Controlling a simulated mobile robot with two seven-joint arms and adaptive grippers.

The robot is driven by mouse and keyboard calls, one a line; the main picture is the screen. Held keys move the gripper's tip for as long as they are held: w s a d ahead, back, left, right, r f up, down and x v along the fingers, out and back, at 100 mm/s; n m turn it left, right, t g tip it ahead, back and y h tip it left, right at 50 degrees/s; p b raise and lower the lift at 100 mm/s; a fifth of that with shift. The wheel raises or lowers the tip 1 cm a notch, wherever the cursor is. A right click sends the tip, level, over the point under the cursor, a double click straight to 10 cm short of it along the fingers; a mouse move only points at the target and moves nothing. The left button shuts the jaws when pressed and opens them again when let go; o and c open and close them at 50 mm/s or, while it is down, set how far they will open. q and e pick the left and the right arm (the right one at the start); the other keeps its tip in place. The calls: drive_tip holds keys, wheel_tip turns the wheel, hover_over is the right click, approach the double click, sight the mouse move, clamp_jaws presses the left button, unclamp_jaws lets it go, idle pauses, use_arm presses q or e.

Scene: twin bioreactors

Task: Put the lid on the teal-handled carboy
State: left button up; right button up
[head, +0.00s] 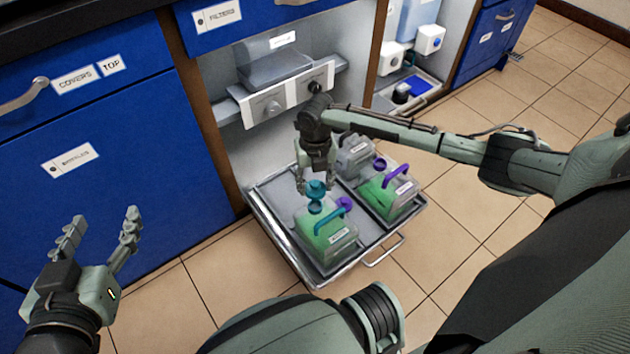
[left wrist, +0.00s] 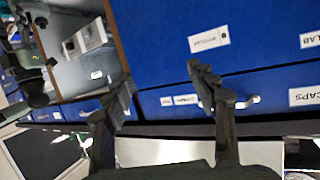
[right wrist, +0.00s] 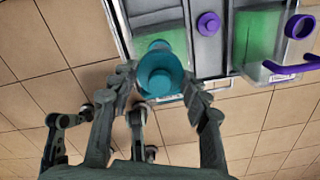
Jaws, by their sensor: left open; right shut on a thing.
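The teal-handled carboy (head: 328,240) stands upright on the pull-out tray, with green contents and a teal neck. My right gripper (head: 317,180) is shut on the teal lid (head: 315,190), holding it just above the neck; a small gap seems to show. In the right wrist view the lid (right wrist: 162,75) sits between the two fingers (right wrist: 160,92) and hides the neck behind it. My left gripper (head: 103,222) is open and empty by the blue drawers; its spread fingers also show in the left wrist view (left wrist: 160,90).
A purple-handled carboy (head: 388,195) and a grey container (head: 355,155) share the metal tray (head: 285,240). A purple lid-like piece (right wrist: 208,24) is between the two green carboys. Blue drawers (head: 110,165) are at left. The floor in front of the tray is clear.

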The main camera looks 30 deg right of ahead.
sight(315, 205)
drive_tip(key=shift+f+b, duration=0.65)
drive_tip(key=shift+b, duration=0.05)
drive_tip(key=shift+f+b, duration=0.35)
drive_tip(key=shift+b, duration=0.05)
wheel_tip(315, 205, down, 2)
drive_tip(key=shift+f+b, duration=0.2)
drive_tip(key=shift+b, duration=0.95)
use_arm(q)
drive_tip(key=s+d+r+t+h, duration=0.1)
drive_tip(key=d+r+t+h, duration=0.1)
drive_tip(key=r+t, duration=0.3)
drive_tip(key=s+d+r+t+h, duration=0.2)
drive_tip(key=r+t, duration=0.4)
drive_tip(key=r, duration=0.7)
drive_tip(key=shift+s+r+t+h+b, duration=0.25)
drive_tip(key=shift+r+t+h+b, duration=0.1)
drive_tip(key=shift+h+b, duration=0.15)
use_arm(e)
drive_tip(key=shift+f, duration=0.9)
use_arm(q)
drive_tip(key=shift+r+p, duration=0.45)
drive_tip(key=shift+p, duration=0.1)
use_arm(e)
drive_tip(key=shift+f, duration=0.1)
drive_tip(key=shift+f, duration=0.4)
drive_tip(key=o, duration=0.9)
drive_tip(key=shift+o, duration=0.4)
